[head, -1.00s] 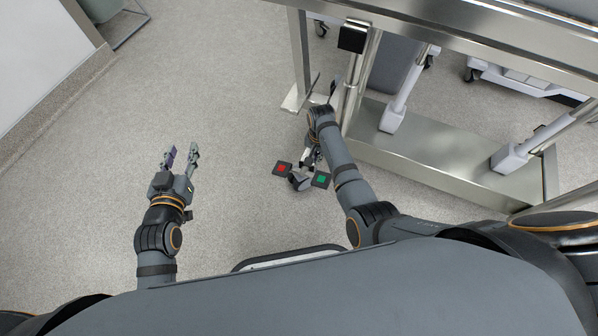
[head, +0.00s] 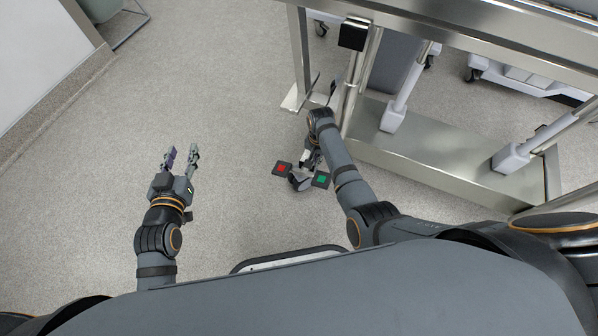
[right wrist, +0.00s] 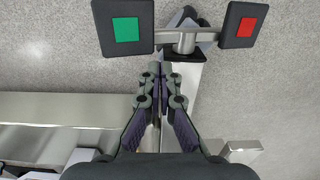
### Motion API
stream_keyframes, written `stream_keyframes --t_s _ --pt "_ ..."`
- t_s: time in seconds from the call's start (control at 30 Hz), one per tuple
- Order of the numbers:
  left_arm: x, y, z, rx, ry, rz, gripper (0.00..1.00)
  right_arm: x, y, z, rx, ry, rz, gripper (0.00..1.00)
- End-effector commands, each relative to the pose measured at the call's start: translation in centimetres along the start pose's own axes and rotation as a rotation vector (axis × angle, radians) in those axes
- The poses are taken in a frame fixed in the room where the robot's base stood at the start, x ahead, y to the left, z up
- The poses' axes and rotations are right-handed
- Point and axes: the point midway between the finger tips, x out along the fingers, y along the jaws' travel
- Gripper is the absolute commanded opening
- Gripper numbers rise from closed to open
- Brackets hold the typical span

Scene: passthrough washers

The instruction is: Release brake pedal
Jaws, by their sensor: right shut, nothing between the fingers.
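The brake pedal shows as a red square pad (head: 282,168) and a green square pad (head: 321,179), joined by a crossbar low over the floor. In the right wrist view the green pad (right wrist: 127,30) is at upper left and the red pad (right wrist: 244,26) at upper right, with the crossbar (right wrist: 183,38) between them. My right gripper (right wrist: 160,68) is shut and empty, its tips just below the crossbar and nearer the green pad. Whether it touches cannot be told. In the head view my arm partly hides it. My left gripper (head: 181,152) is open and empty, left of the pedals.
A steel-framed table or cart (head: 430,150) stands at right, with a lower steel beam and posts close to my right arm. A wall (head: 40,60) is at upper left. The grey floor (head: 230,90) around my left gripper is clear.

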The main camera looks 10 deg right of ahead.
Motion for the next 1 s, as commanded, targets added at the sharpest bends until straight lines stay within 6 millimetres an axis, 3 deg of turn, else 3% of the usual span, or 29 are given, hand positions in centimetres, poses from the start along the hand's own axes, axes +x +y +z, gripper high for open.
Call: stream_keyframes --t_s 1.0 --pt "0.2 0.0 0.9 0.000 0.000 0.000 0.40 1.6 0.0 0.0 0.000 0.001 0.000 0.00"
